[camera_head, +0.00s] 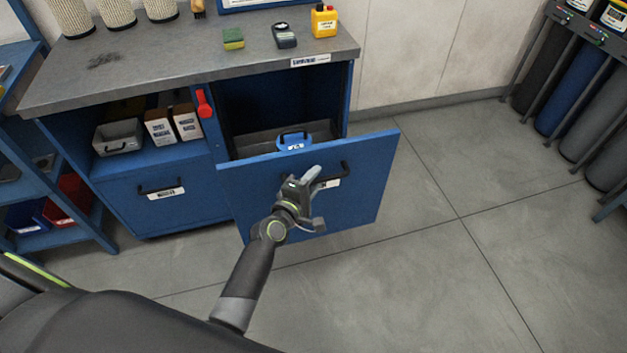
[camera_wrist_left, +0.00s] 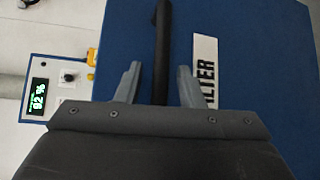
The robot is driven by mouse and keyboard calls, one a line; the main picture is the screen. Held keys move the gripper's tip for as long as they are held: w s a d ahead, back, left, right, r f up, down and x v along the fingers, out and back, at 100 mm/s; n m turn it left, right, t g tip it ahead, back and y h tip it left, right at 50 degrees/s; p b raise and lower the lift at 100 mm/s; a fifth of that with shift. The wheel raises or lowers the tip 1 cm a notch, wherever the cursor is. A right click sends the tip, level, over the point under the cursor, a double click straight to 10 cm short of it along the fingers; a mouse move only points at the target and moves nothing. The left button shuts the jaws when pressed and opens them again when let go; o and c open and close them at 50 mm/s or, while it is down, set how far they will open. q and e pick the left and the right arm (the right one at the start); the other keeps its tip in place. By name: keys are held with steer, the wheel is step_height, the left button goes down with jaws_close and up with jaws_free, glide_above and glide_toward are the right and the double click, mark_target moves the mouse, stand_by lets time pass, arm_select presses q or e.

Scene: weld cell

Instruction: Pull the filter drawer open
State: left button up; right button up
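The filter drawer's blue front (camera_head: 365,200) stands out from the cabinet, so the drawer is open and its inside shows. A blue item with a black handle (camera_head: 293,143) is inside. The drawer's black bar handle (camera_head: 345,170) shows beside my left gripper (camera_head: 311,175), which partly covers it. In the left wrist view, the handle (camera_wrist_left: 162,45) runs between the two fingers of my left gripper (camera_wrist_left: 158,80), with a visible gap on both sides. A white label (camera_wrist_left: 206,70), partly hidden by a finger, reads "LTER". My right gripper is not in view.
A closed drawer (camera_head: 150,205) lies to the left. The floor (camera_head: 460,260) is clear in front and right. Gas cylinders (camera_head: 570,100) stand far right.

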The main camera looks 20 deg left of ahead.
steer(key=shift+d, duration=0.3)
arm_select(q)
steer(key=shift+s, duration=0.1)
